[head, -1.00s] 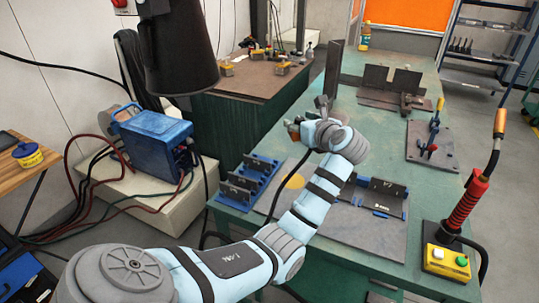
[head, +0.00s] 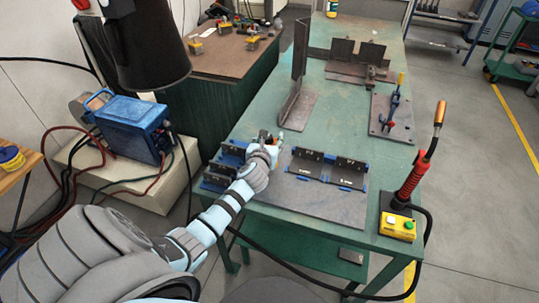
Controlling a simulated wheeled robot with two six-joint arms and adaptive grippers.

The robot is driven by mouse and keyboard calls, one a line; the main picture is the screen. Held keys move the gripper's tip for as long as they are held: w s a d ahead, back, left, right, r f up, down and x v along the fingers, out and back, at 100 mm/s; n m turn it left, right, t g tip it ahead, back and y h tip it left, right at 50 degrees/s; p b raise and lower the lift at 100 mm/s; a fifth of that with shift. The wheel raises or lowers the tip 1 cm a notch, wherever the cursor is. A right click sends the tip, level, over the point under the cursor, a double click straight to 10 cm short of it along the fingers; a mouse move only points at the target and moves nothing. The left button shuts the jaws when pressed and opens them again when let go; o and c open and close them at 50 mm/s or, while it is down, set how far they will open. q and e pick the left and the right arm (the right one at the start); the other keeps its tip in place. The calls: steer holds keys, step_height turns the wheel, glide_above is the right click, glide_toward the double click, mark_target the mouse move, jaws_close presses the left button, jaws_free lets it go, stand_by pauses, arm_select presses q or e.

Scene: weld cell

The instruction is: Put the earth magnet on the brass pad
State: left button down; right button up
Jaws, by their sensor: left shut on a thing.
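My left gripper (head: 276,139) is low over the green table (head: 260,118), between the blue rack and the grey fixture plate. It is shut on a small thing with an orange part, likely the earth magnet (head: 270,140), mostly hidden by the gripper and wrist. I cannot tell whether the held thing touches the table. The brass pad does not show now; my left wrist and forearm cover the area beside the blue rack. My right gripper is out of view.
A blue rack with dark plates (head: 222,166) stands left of my wrist. A grey fixture plate with dark angles (head: 322,195) lies right of it. A tall steel angle (head: 298,85) stands behind. The red torch stand (head: 408,185) and yellow button box (head: 397,226) are at the right edge.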

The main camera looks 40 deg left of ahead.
arm_select(q)
step_height(320, 180, down, 7)
steer(key=b, duration=0.3)
steer(key=shift+r, duration=0.35)
steer(key=c, duration=0.8)
jaws_free()
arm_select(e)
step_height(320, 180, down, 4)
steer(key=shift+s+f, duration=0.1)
arm_select(q)
steer(key=shift+s+d+r, duration=0.1)
steer(key=shift+s+d, duration=0.05)
steer(key=shift+s, duration=0.1)
steer(key=p+v, duration=0.4)
steer(key=v, duration=0.7)
steer(key=shift+r, duration=0.1)
steer(key=shift+s+d, duration=0.15)
steer(key=shift+s, duration=0.1)
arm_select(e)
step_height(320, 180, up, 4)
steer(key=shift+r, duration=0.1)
